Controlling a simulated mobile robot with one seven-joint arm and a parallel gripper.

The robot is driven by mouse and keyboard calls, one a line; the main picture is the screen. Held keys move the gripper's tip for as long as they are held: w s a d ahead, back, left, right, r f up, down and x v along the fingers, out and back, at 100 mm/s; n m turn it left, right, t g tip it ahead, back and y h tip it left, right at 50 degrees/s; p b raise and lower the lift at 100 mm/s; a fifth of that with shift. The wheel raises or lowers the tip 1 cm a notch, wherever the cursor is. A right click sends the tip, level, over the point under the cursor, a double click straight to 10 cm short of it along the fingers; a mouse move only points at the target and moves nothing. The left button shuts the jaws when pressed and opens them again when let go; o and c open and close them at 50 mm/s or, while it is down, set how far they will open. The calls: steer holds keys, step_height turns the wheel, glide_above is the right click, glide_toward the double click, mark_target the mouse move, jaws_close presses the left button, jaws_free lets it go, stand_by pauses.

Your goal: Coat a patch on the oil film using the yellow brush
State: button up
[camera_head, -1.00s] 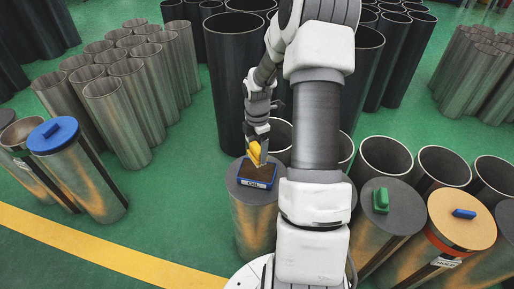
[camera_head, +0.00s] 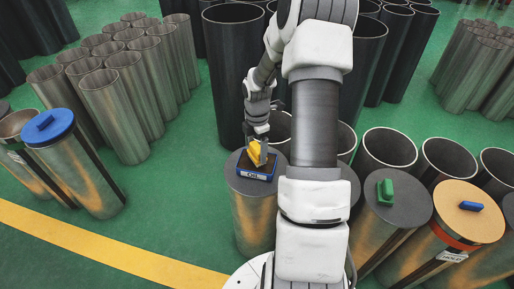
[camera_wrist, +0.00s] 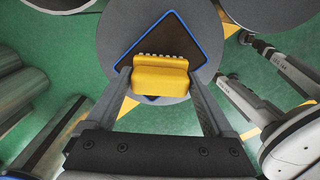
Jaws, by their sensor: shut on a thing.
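A yellow brush (camera_head: 255,154) is held in my gripper (camera_head: 257,141), whose fingers are shut on its two sides. The brush also shows in the wrist view (camera_wrist: 160,76), between the fingertips of my gripper (camera_wrist: 161,82), with a row of pale bristle tips along its far edge. The oil film is a dark brown surface in a blue-rimmed tray (camera_head: 258,177) on a grey-topped cylinder (camera_head: 254,208). In the wrist view the tray (camera_wrist: 118,66) lies turned under the brush. The brush is over the tray; I cannot tell whether the bristles touch the film. The brush hides part of the film.
A green block (camera_head: 385,192) lies on a grey-topped cylinder at right, beside a blue block (camera_head: 471,206) on an orange-topped cylinder. A blue-lidded cylinder (camera_head: 50,127) stands at left. Tall dark pipes (camera_head: 232,60) rise close behind the tray. Green floor is free at left.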

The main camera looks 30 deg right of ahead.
mark_target(257, 147)
steer(key=shift+f, duration=0.6)
stand_by(1.8)
steer(key=shift+r, duration=0.1)
step_height(257, 147, up, 7)
steer(key=p, duration=0.6)
stand_by(0.8)
steer(key=a+r+m+p, duration=0.4)
steer(key=a+r+m, duration=0.3)
steer(key=a, duration=0.3)
steer(key=a+r+m+p, duration=0.5)
steer(key=a+r+m, duration=0.1)
steer(key=a+m, duration=0.4)
steer(key=shift+s+a+r+p, duration=0.3)
steer(key=shift+a+r, duration=0.1)
steer(key=shift+a, duration=0.25)
steer(key=shift+f, duration=0.1)
